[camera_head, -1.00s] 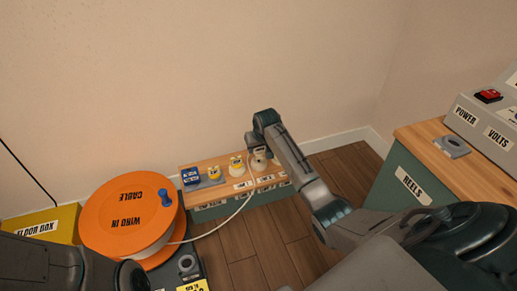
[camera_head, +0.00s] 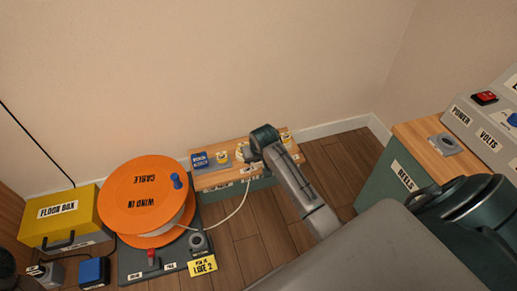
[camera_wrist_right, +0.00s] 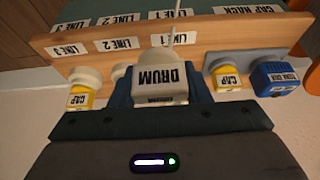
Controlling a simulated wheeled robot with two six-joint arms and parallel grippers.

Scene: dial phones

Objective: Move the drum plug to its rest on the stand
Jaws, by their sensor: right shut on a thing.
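The drum plug (camera_wrist_right: 162,82) is a pale block labelled DRUM, between the blue fingers of my right gripper (camera_wrist_right: 160,92), which is shut on it. It is at the bench row near the LINE 1 label; whether it touches a socket I cannot tell. In the head view my right gripper (camera_head: 258,150) mostly hides it. Its white cable (camera_head: 235,212) runs left to the orange cable drum (camera_head: 140,200). The drum's dark stand (camera_head: 135,268) bears a grey round holder (camera_head: 198,242), seemingly empty. My left gripper is out of view.
The wooden bench (camera_wrist_right: 200,42) has LINE labels, a yellow cap (camera_wrist_right: 79,97) at LINE 3, another cap (camera_wrist_right: 228,80) and a blue block (camera_wrist_right: 275,78) on the cap rack. A yellow floor box (camera_head: 58,215) stands left. A REELS cabinet (camera_head: 390,185) stands right. Floor between is clear.

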